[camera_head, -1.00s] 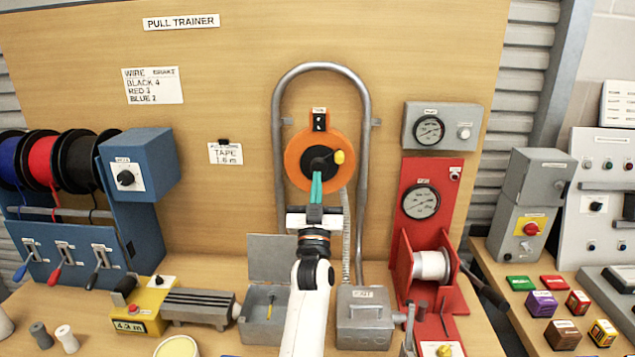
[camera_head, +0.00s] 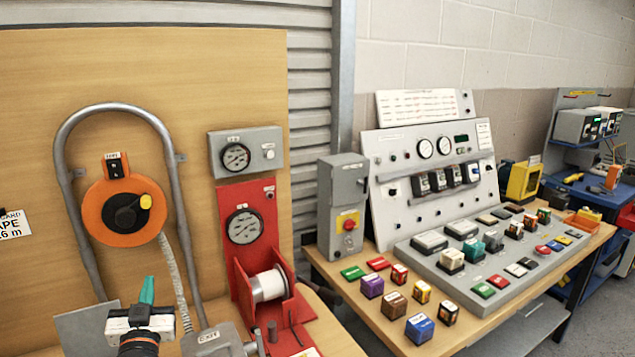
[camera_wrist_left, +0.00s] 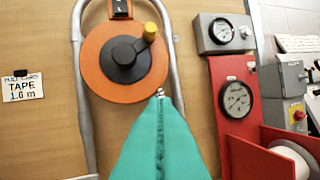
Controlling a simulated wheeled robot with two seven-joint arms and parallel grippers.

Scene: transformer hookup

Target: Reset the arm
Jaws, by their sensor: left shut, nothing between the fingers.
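My left gripper (camera_head: 146,290) is at the lower left of the head view, its teal fingers pressed together and empty. In the left wrist view the closed teal fingers (camera_wrist_left: 160,125) point up toward the orange reel (camera_wrist_left: 122,55). The reel also shows in the head view (camera_head: 95,212), with a black hub and a yellow knob, mounted on the wooden board inside a bent grey pipe. The fingertips look below the reel, and I cannot tell the gap in depth. My right gripper is not seen.
A red winch stand (camera_head: 243,255) with a white spool (camera_head: 268,284) is right of my gripper. A grey gauge box (camera_head: 246,152) is above it. Farther right, a sloped control panel (camera_head: 430,185) stands on a wooden table with several coloured blocks. The floor beyond is partly visible.

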